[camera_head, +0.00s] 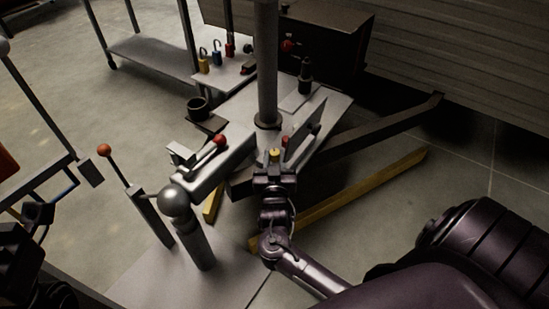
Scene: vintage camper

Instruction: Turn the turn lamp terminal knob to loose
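My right arm reaches up from the bottom right, and its dark gripper (274,172) is at the plate by the upright post. A small yellow knob (274,154) shows just beyond the gripper's tip, with a small red-tipped part (285,141) beside it. I cannot tell which small part is the turn lamp terminal knob, or whether the gripper touches one. The gripper hides what lies under it, and its fingers are too small and dark to read. Dark parts of my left arm show at the lower left edge; its gripper (38,214) is unclear there.
A grey post (267,70) rises just beyond the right gripper. A red-knobbed lever (219,141) and a silver ball hitch (174,201) stand to the left. A dark box (330,42) and several coloured padlocks are farther back. A yellow bar (345,198) lies right.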

